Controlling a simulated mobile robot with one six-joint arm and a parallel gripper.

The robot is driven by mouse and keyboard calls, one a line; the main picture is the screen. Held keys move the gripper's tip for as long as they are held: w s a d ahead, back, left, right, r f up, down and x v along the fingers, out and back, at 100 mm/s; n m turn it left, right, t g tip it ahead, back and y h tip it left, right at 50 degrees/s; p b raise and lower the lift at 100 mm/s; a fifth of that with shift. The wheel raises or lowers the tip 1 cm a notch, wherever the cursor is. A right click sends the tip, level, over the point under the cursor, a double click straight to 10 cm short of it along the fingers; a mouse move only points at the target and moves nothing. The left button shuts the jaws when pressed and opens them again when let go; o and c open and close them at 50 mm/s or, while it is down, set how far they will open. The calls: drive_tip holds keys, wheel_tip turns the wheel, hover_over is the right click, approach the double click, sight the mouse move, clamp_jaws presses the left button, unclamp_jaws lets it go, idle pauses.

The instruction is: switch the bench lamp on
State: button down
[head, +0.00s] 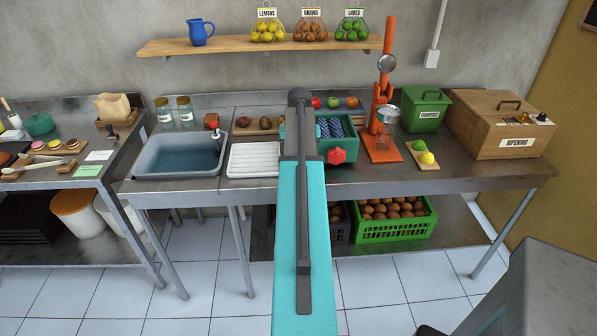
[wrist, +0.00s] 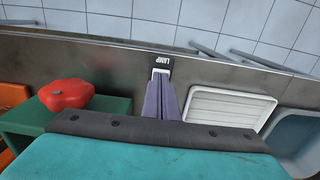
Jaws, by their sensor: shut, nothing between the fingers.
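The lamp switch (wrist: 160,72) shows in the wrist view as a small pale plate at the bench's front edge. In the head view my own arm covers the switch and gripper. I cannot make out the lamp itself in either view.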

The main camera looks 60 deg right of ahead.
drive_tip(key=shift+f, duration=0.5)
idle(0.5)
drive_tip(key=shift+r, duration=0.15)
wheel_tip(320, 180, up, 7)
drive_tip(key=p, duration=0.4)
idle(0.8)
idle(0.4)
